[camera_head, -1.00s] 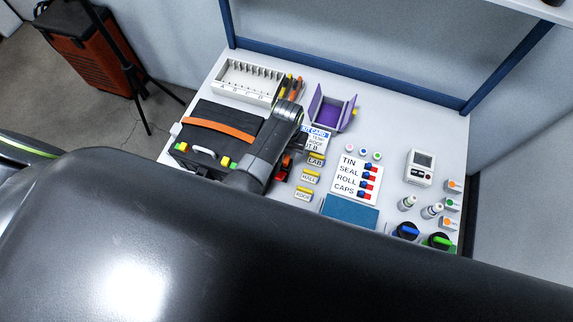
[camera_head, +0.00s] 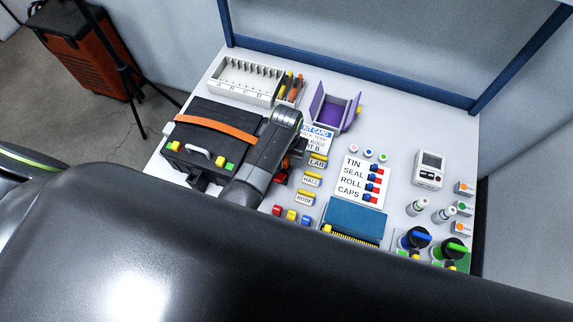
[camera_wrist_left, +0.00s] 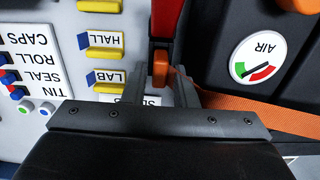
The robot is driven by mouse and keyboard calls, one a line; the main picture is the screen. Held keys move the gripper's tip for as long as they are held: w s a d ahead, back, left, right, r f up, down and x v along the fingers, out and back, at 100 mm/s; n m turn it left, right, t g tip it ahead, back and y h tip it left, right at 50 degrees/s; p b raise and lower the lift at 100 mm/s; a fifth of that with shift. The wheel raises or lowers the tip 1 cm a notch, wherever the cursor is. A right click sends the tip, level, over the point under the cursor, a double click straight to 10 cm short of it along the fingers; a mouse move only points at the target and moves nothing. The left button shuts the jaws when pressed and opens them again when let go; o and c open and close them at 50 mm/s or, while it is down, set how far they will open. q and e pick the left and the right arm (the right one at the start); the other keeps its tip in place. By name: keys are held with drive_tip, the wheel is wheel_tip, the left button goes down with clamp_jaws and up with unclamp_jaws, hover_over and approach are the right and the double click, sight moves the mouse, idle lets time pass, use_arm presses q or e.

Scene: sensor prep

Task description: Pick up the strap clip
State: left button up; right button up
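The orange strap (camera_head: 215,130) lies across the black case (camera_head: 183,148) in the head view; it also shows in the left wrist view (camera_wrist_left: 262,112). A small orange piece (camera_wrist_left: 160,70), possibly the strap clip, is between the fingers of my left gripper (camera_wrist_left: 159,84) in the left wrist view. The fingers are apart, one on each side of it, with narrow gaps visible; I cannot tell whether either touches it. A red part with dark edges is just beyond it. In the head view my left arm hides most of this spot at the case's right side.
LAB (camera_head: 317,161) and HALL (camera_head: 311,180) labels stand close beside the gripper. A purple open holder (camera_head: 336,110), a white slotted rack (camera_head: 245,82) and a blue pad (camera_head: 354,220) are around it. The AIR gauge (camera_wrist_left: 258,57) is on the case.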

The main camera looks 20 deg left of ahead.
use_arm(q)
clamp_jaws()
drive_tip(key=shift+r, duration=0.15)
wheel_tip(320, 180, up, 17)
drive_tip(key=p, duration=1.9)
drive_tip(key=b, duration=0.3)
hover_over(286, 159)
wheel_tip(286, 159, down, 4)
drive_tip(key=shift+d, duration=0.1)
